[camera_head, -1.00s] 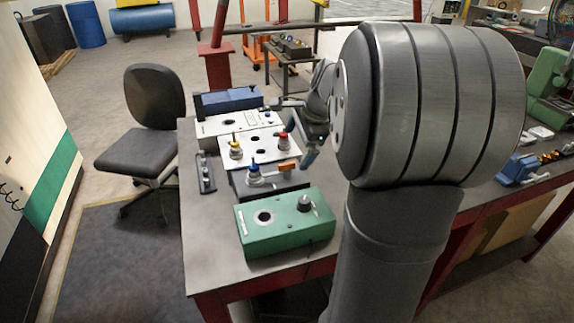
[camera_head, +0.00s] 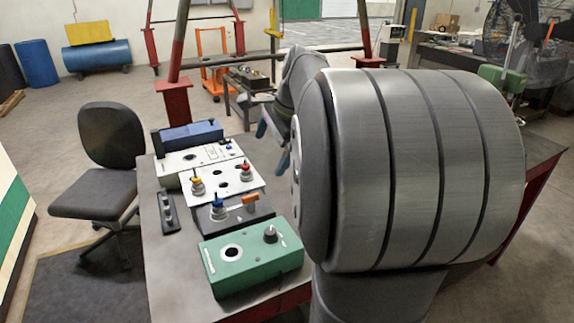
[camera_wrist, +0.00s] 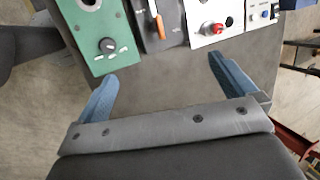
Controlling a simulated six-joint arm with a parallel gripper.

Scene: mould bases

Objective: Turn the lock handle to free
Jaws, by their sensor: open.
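A green base (camera_head: 250,262) with a black knob (camera_head: 270,234) stands in front; the knob also shows in the wrist view (camera_wrist: 107,45). My gripper (camera_head: 273,140) is open and empty, above and right of the bases. In the wrist view the blue fingers (camera_wrist: 163,67) are wide apart, with bare table between them.
A white base (camera_head: 222,190) with yellow and red knobs lies behind the dark one. Another white base (camera_head: 205,157) and a blue block (camera_head: 191,136) stand farther back. A dark strip (camera_head: 169,212) lies at the table's left. My arm hides the table's right part.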

